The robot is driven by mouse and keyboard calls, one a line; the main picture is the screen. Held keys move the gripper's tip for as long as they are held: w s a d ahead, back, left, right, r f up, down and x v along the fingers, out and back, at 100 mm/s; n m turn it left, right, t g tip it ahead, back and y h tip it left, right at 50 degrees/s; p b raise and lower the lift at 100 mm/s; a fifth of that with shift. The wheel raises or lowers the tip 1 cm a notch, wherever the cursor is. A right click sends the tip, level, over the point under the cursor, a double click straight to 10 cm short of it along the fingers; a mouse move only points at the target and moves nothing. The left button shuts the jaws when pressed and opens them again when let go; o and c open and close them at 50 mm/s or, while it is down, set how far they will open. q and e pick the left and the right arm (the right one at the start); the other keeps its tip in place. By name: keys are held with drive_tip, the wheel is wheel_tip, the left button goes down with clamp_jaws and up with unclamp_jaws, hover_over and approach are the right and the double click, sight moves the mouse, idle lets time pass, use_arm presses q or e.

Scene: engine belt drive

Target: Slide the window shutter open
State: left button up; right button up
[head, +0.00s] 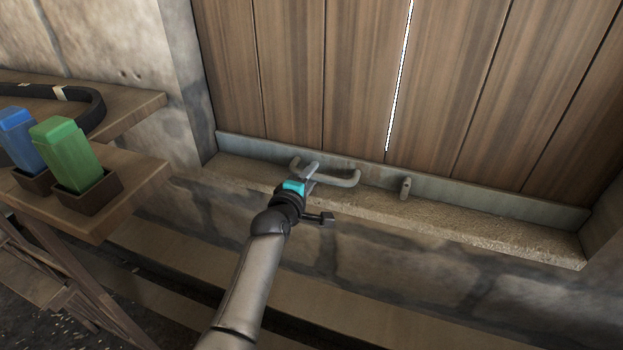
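The window shutter (290,75) is made of vertical brown wooden planks. A thin bright slit (400,75) runs down between two of its planks. A grey U-shaped handle (345,182) sticks out at the shutter's lower edge. My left gripper (311,170) is at the left part of this handle and overlaps it in the head view. Its fingers are small and partly hidden, so I cannot tell whether they are closed around the bar. My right gripper is not in view.
A small grey peg (405,188) stands right of the handle, by the stone sill (470,229). At the left, wooden shelves hold a green block (66,150) and a blue block (17,132) in dark holders, and a black belt (97,108). Stone wall surrounds the window.

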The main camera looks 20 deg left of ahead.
use_arm(q)
drive_tip(key=shift+w, duration=0.15)
clamp_jaws()
idle(1.4)
